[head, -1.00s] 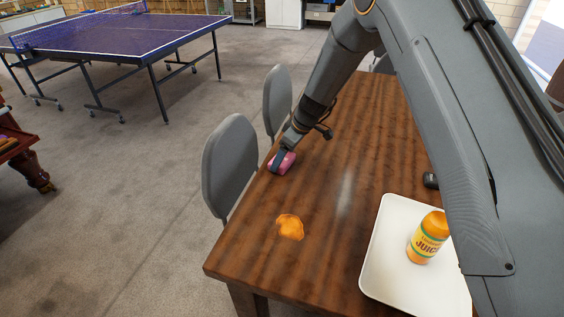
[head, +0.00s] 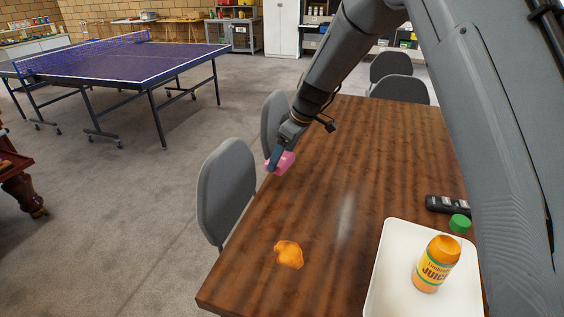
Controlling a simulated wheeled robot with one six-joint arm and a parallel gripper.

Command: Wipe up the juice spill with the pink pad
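The juice spill (head: 289,254) is a small orange puddle on the brown wooden table (head: 330,200), near its left edge. The pink pad (head: 285,163) is in my gripper (head: 280,160), beyond the spill and by the table's left edge. A dark finger covers part of the pad's near side; the far finger is hidden. The pad appears raised above the tabletop and apart from the spill.
A white tray (head: 385,285) at the right holds an orange juice bottle (head: 436,264). A green cap (head: 460,223) and a black device (head: 445,204) lie near it. Grey chairs (head: 227,190) line the left edge. The table around the spill is clear.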

